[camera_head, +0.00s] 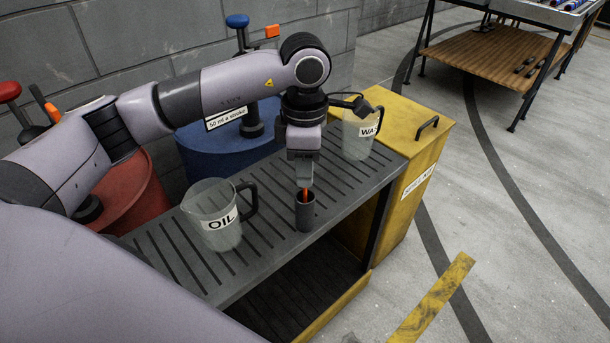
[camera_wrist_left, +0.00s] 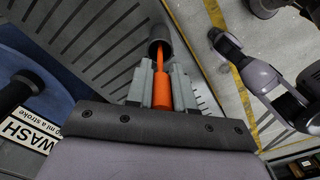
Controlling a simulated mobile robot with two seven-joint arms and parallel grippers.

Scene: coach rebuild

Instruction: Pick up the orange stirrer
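The orange stirrer (camera_wrist_left: 161,88) stands in a dark grey cup (camera_head: 305,213) on the slotted bench top; its thin end goes into the cup (camera_wrist_left: 159,37) in the left wrist view. In the head view only a short orange piece shows between cup and gripper. My left gripper (camera_head: 303,176) points down above the cup. In the left wrist view its fingers (camera_wrist_left: 161,90) lie against both sides of the orange handle, with no clear gap. My right gripper cannot be made out; only links of another arm of mine show at the right of the wrist view.
A clear OIL jug (camera_head: 213,228) stands left of the cup, and a WASTE jug (camera_head: 357,138) stands behind it to the right. A yellow cabinet (camera_head: 420,125) adjoins the bench (camera_head: 170,250). Blue (camera_head: 215,150) and red (camera_head: 128,195) drums stand behind.

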